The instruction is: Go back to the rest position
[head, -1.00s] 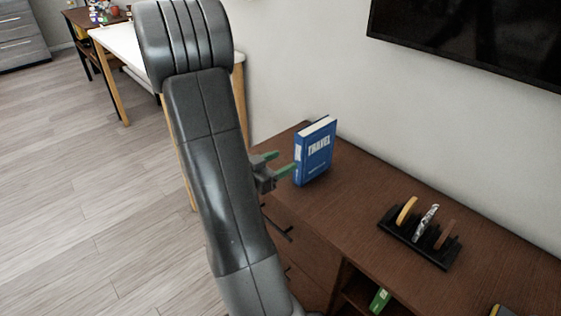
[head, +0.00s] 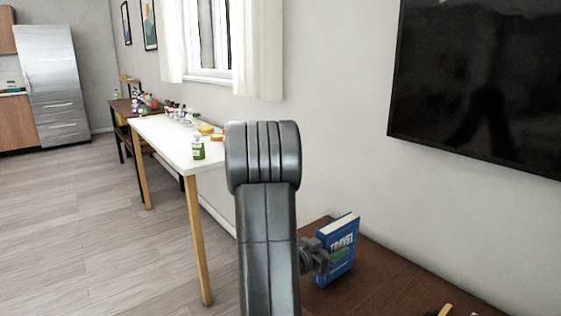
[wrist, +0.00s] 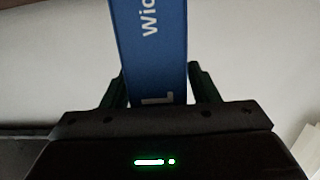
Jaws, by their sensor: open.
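My gripper (wrist: 160,88) is open, with its two green-tipped fingers on either side of a blue book in the wrist view. The book (wrist: 150,45) shows its spine with white lettering between the fingers, with a gap visible on at least the right side. In the head view the blue TRAVEL book (head: 338,255) stands upright on a dark brown cabinet (head: 405,285). My gripper (head: 328,258) is at the book's left side there, partly hidden behind my arm.
A white table (head: 170,148) with a green bottle (head: 198,148) and several small items stands to the left along the wall. A dark wall screen (head: 475,85) hangs above the cabinet. The wooden floor (head: 80,230) at left is clear.

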